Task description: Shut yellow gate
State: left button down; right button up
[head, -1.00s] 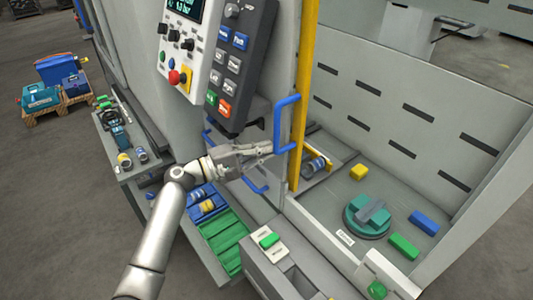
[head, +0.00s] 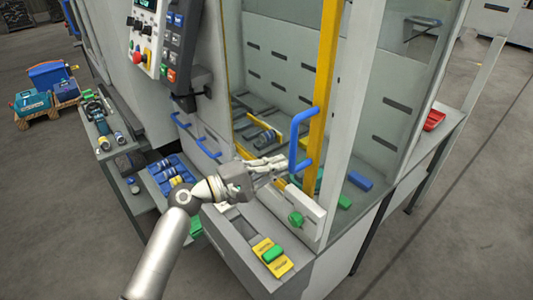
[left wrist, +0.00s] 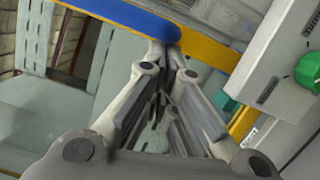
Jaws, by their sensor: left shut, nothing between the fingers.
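The yellow gate is a clear sliding panel with a yellow edge bar (head: 325,80) and a blue handle (head: 296,140). The bar stands close beside the pale right post of the opening; I cannot tell if it touches. My left gripper (head: 284,163) is shut and empty, with its fingertips at the lower part of the handle. In the left wrist view the closed fingertips (left wrist: 165,58) are at the blue handle (left wrist: 135,18), with the yellow bar (left wrist: 205,48) just beyond. Contact is unclear. My right gripper is not in view.
A green button (head: 296,219) on a pale box sits below the gate. A yellow plate with a green button (head: 272,254) is on the front ledge. A control panel (head: 165,40) hangs at left. Blue and green blocks lie inside the machine.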

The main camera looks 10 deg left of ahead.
pick_arm(q)
jog(key=shift+s+d+f+p, duration=0.1)
jog(key=shift+s+d+p, duration=0.15)
jog(key=shift+s+d, duration=0.5)
jog(key=shift+s+d+f+p, duration=0.1)
jog(key=shift+s+d+p, duration=0.1)
jog(key=shift+s+d, duration=0.55)
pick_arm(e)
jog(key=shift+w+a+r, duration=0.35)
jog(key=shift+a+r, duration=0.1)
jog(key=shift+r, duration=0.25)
pick_arm(q)
jog(key=shift+w+d, duration=0.15)
jog(key=shift+d, duration=0.05)
jog(key=shift+w, duration=0.1)
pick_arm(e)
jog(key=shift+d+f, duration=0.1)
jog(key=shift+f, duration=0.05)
